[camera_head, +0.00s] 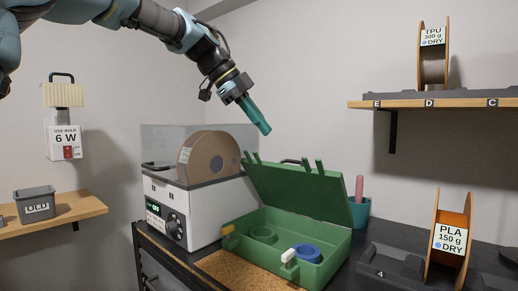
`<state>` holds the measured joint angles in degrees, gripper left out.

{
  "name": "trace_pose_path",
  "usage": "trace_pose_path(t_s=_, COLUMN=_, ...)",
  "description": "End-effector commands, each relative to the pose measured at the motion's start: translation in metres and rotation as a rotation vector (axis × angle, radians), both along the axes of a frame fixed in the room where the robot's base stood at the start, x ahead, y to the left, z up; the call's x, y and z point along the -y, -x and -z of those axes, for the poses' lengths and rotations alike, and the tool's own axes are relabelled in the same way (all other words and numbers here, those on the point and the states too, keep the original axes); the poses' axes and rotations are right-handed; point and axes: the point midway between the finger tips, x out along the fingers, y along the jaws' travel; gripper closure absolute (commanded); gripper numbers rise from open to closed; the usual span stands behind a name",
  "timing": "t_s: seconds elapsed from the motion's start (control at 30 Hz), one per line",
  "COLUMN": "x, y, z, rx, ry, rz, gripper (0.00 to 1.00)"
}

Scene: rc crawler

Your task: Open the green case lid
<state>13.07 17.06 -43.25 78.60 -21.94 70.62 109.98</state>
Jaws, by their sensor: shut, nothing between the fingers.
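The green case (311,271) stands on the dark bench in the middle of the view. Its lid (300,190) is raised and tilted back from the base, so the inside shows. A green ring (263,235) and a blue ring (307,253) lie inside. A yellow latch (228,230) and a white latch (289,255) are on the front edge. My gripper (264,128) is shut and empty, up in the air above the lid's upper left part, apart from it.
A white dryer (200,205) with a spool in it stands left of the case. A teal cup (360,212) is behind the case on the right. A PLA spool (450,240) stands at the right. A shelf (440,103) with a TPU spool (433,58) is at upper right. Open air surrounds my gripper.

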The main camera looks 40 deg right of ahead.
Motion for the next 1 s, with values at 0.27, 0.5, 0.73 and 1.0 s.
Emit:
trace_pose_path(t_s=0.27, x=0.026, y=0.013, z=0.036, rx=-0.002, ry=-0.006, rz=0.003, gripper=1.0)
trace_pose_path(t_s=0.5, x=0.045, y=0.021, z=0.063, rx=-0.002, ry=-0.005, rz=0.001, gripper=1.0)
trace_pose_path(t_s=0.73, x=0.05, y=0.022, z=0.072, rx=0.0, ry=-0.003, rz=0.0, gripper=1.0)
trace_pose_path(t_s=1.0, x=0.05, y=0.022, z=0.072, rx=0.0, ry=-0.004, rz=0.0, gripper=1.0)
